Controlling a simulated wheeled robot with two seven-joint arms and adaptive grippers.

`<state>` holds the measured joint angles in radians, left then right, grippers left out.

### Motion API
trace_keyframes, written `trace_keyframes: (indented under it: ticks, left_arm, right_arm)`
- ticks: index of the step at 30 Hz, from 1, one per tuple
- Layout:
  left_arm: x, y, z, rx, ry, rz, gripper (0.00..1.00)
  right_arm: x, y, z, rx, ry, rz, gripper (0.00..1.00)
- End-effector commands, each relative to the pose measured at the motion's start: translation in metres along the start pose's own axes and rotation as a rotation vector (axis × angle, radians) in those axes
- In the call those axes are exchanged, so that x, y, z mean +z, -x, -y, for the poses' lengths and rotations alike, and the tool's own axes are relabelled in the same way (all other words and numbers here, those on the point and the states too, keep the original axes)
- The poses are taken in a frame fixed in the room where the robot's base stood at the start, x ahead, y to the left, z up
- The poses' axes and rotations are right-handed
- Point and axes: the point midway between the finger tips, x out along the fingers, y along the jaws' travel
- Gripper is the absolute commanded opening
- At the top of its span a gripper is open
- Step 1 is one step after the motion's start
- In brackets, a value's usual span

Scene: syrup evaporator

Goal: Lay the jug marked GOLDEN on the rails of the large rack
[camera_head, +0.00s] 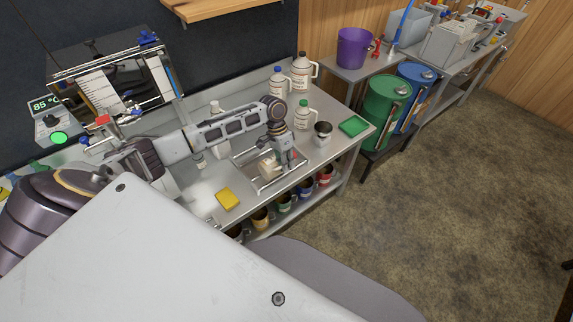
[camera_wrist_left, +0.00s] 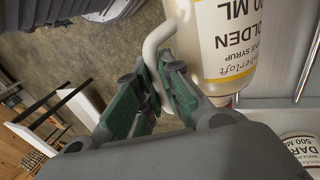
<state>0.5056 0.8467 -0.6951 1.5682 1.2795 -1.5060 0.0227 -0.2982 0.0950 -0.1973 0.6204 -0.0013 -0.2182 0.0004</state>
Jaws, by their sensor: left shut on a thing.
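The jug marked GOLDEN (camera_wrist_left: 226,42) is cream coloured with a pale label, and its handle is between the green-padded fingers of my left gripper (camera_wrist_left: 150,95) in the left wrist view. In the head view my left gripper (camera_head: 277,160) points down over the metal rack, shut on the jug (camera_head: 267,168). The jug looks tilted, at or just above the rails. The metal rack (camera_head: 276,183) stands on the bench, and bright rails (camera_wrist_left: 303,70) show beside the jug in the wrist view. I cannot tell whether the jug touches them. My right gripper is not in view.
A jug marked DARK (camera_wrist_left: 302,148) shows in the wrist view. Coloured mugs (camera_head: 284,202) sit below the bench top.

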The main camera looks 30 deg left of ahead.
Motion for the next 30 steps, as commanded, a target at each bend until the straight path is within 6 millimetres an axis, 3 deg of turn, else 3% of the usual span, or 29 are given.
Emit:
trace_keyframes:
  ticks: [6, 30]
  left_arm:
    - [-0.001, -0.009, 0.003, 0.001, 0.000, -0.002, 0.00]
    - [0.000, -0.037, 0.011, 0.002, 0.000, 0.000, 0.00]
  right_arm:
    - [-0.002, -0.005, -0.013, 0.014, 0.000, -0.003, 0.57]
    - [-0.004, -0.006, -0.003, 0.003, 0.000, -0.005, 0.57]
